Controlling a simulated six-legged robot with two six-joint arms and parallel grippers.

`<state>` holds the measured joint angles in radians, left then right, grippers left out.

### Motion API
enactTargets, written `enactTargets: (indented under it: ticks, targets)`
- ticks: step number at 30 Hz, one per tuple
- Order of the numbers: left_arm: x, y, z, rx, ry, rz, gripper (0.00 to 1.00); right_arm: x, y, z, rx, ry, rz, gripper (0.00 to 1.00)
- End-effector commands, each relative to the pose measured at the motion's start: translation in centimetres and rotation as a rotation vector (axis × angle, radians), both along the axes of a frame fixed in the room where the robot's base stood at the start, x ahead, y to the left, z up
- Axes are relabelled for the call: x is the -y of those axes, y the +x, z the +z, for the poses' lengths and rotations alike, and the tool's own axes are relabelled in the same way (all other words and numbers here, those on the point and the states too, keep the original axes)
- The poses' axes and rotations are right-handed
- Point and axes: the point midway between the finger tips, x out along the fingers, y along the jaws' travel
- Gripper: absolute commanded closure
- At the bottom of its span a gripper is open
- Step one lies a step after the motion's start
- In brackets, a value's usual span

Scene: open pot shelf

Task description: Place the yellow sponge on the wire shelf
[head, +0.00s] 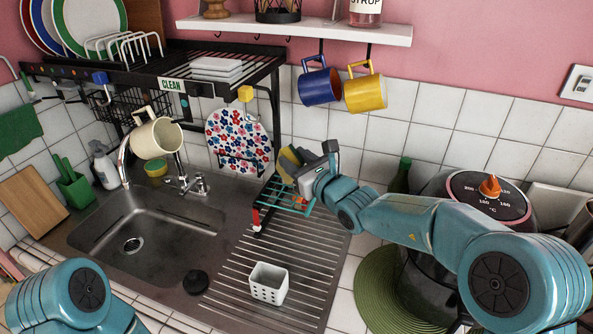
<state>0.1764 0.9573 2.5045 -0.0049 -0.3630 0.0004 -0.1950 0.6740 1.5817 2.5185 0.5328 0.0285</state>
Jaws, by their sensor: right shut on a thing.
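The yellow sponge (286,158) has a dark greyish side and is held tilted in my right gripper (298,168). The gripper is shut on it, and its jaws hide part of the sponge. A small teal wire shelf (285,198) sticks out at the rack's right side, just below the sponge and gripper. I cannot tell whether the sponge touches it. The larger black wire rack (190,62) spans above the sink. Only a link of my left arm shows at the bottom left; its gripper is out of view.
A white perforated cup (268,283) stands on the ribbed drainboard (235,262). Blue (319,86) and yellow (366,92) mugs hang above, left of my right arm. A large pot with a dial lid (488,195) stands at right. The sink basin (150,225) is clear.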

Motion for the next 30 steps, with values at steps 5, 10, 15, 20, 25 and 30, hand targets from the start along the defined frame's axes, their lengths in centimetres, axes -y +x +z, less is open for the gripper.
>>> enactTargets:
  ticks: [5,10,15,20,25,30]
  targets:
    - [0.0,0.0,0.5,0.0,0.0,-0.001,1.0,0.1,0.2,-2.7,-0.003,-0.001,-0.001,1.0]
    - [0.0,0.0,0.5,-0.001,0.0,0.0,1.0,0.1,0.2,-3.0,0.001,0.001,-0.001,1.0]
    - [0.0,0.0,0.3,0.0,0.0,0.0,1.0,0.1,0.2,-3.1,0.0,0.0,-0.001,1.0]
    - [0.0,0.0,0.4,0.0,0.0,0.0,1.0,0.1,0.2,-3.0,0.0,0.0,-0.001,0.33]
    - [0.0,0.0,0.4,-0.001,0.0,0.0,1.0,0.1,0.2,-3.0,0.0,0.0,-0.001,0.33]
    - [0.0,0.0,-0.2,0.0,0.0,0.0,1.0,0.7,-0.7,-3.1,0.0,0.0,-0.002,0.33]
